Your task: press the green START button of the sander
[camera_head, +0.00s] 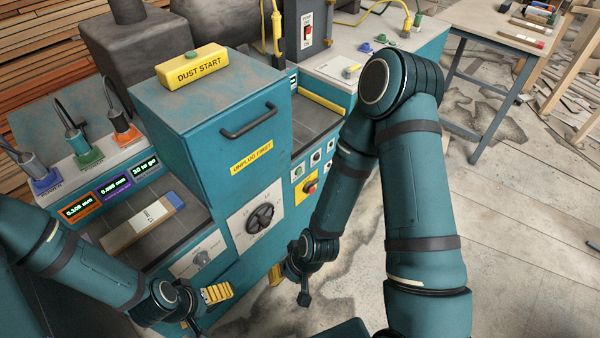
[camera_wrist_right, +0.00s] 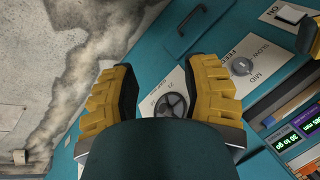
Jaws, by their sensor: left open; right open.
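The sander is a teal machine (camera_head: 180,110) with a large black dial (camera_head: 259,218) on its front; the dial also shows between my right fingers in the right wrist view (camera_wrist_right: 171,104). A small panel of buttons (camera_head: 315,158) sits on its right part, above a red knob on a yellow plate (camera_head: 310,187). My left gripper (camera_head: 214,294) is at lower left, open.
A yellow box marked DUST START (camera_head: 192,66) with a green top button sits on the machine. A board (camera_head: 143,222) lies on the left bed, beside lit displays (camera_head: 115,190). My right arm covers part of the right side.

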